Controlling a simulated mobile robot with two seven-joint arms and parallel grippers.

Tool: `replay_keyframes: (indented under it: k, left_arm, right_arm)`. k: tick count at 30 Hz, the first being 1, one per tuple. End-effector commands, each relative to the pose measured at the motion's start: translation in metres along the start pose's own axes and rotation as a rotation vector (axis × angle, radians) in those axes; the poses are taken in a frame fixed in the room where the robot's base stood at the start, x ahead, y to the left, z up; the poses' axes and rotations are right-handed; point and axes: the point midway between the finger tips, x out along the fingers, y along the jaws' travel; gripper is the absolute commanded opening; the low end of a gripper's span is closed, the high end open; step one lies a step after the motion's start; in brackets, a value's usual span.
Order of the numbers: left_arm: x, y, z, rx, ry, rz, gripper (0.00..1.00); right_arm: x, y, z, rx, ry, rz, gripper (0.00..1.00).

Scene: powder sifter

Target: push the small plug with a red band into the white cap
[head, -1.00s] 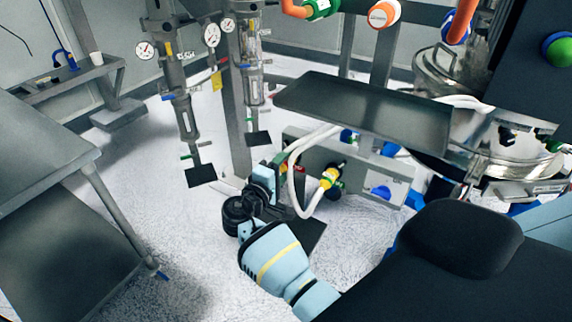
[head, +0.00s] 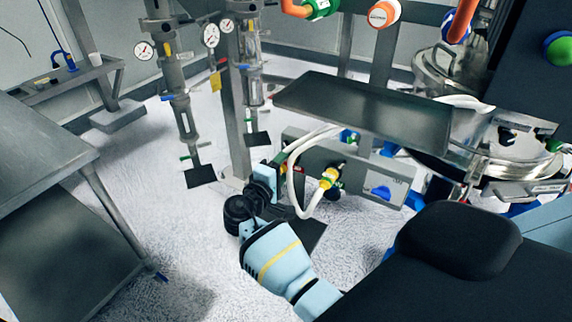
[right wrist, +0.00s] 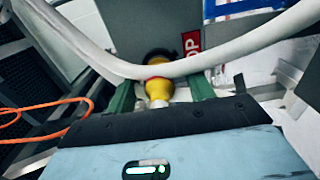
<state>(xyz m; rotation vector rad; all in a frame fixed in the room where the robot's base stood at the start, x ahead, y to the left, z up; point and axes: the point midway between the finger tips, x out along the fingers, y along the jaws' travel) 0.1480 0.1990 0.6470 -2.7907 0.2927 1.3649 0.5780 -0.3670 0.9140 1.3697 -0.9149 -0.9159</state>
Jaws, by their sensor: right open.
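My right gripper (head: 280,165) is at the left end of the grey box on the stand, beside the white hoses. In the right wrist view its two green fingers (right wrist: 161,82) are open. Between them, apart from both, is a yellow fitting (right wrist: 158,90) with a thin reddish band, a dark top and a pale lower end; this may be the small plug. A thick white hose (right wrist: 215,62) crosses just above the fingertips. I cannot make out the white cap for certain. My left gripper is not in view.
A yellow and green connector (head: 330,177) sits on the front of the grey box (head: 392,172). A dark metal shelf (head: 370,112) overhangs it. A steel table (head: 42,150) stands at the left, with open floor between. An orange cable (right wrist: 45,115) shows in the right wrist view.

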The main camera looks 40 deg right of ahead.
Motion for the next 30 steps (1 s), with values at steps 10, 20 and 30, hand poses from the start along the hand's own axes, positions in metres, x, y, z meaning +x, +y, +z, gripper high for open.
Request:
replay_keyframes:
  k: [10,20,30]
  left_arm:
    - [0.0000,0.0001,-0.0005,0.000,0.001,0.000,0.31]
    - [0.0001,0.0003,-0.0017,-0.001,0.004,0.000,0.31]
    - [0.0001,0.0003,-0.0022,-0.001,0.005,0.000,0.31]
  right_arm:
    - [0.0001,0.0004,-0.0001,0.000,0.000,0.001,0.53]
    - [0.0001,0.0005,-0.0001,0.000,0.000,0.001,0.53]
    - [0.0000,0.0004,-0.0001,0.000,0.000,0.001,0.08]
